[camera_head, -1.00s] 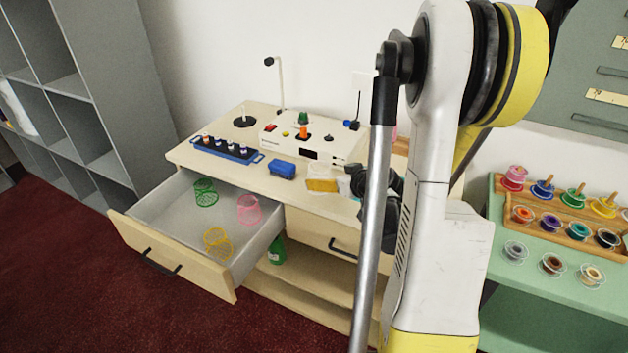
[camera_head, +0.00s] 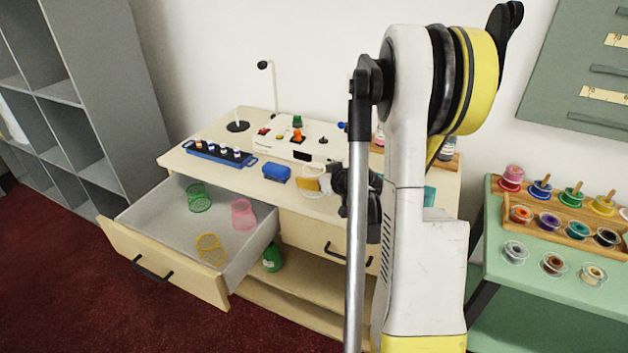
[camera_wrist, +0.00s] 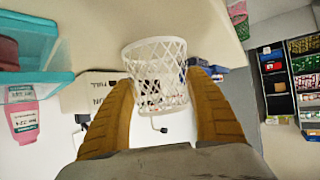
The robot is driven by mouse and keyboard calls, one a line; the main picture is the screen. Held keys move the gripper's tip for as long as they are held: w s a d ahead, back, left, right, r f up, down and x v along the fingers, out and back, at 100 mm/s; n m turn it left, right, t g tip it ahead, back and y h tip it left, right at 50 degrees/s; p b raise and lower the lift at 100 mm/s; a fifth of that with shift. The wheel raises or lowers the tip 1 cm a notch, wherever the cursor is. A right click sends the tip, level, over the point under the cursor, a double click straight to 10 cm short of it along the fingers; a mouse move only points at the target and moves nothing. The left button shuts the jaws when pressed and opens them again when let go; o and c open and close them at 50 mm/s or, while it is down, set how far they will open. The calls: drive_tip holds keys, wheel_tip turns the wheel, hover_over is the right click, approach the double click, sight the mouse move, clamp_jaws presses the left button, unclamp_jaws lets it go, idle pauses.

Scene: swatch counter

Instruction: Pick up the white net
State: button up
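A narrow gap seems to show on both sides, so contact is unclear. My arm hides part of the worktop there.
The open drawer (camera_head: 165,225) holds a green net (camera_head: 199,197), a pink net (camera_head: 242,213) and a yellow net (camera_head: 209,249). A blue block (camera_head: 276,172) and a white device (camera_head: 285,140) stand on the worktop. A teal tray (camera_wrist: 35,45) is near my gripper.

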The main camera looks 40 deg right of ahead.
drive_tip(key=shift+c, duration=0.3)
drive_tip(key=shift+r+p, duration=0.35)
drive_tip(key=shift+r, duration=0.25)
drive_tip(key=r, duration=0.1)
drive_tip(key=r+p, duration=0.1)
drive_tip(key=s+r+p, duration=0.1)
drive_tip(key=r, duration=0.1)
drive_tip(key=shift+d, duration=0.25)
drive_tip(key=s+d+r+p, duration=0.4)
drive_tip(key=s+d+r, duration=0.15)
drive_tip(key=s, duration=0.35)
drive_tip(key=w+a+r+n+y, duration=0.2)
drive_tip(key=w+a, duration=0.3)
drive_tip(key=a, duration=0.6)
drive_tip(key=w+a+r+n+y, duration=0.1)
drive_tip(key=w+a, duration=0.4)
drive_tip(key=a, duration=0.6)
drive_tip(key=a+r+n+y, duration=0.2)
drive_tip(key=a+y, duration=0.1)
drive_tip(key=a, duration=1.5)
drive_tip(key=shift+w+r+n, duration=0.3)
drive_tip(key=shift+w, duration=0.15)
drive_tip(key=shift+a+f, duration=0.1)
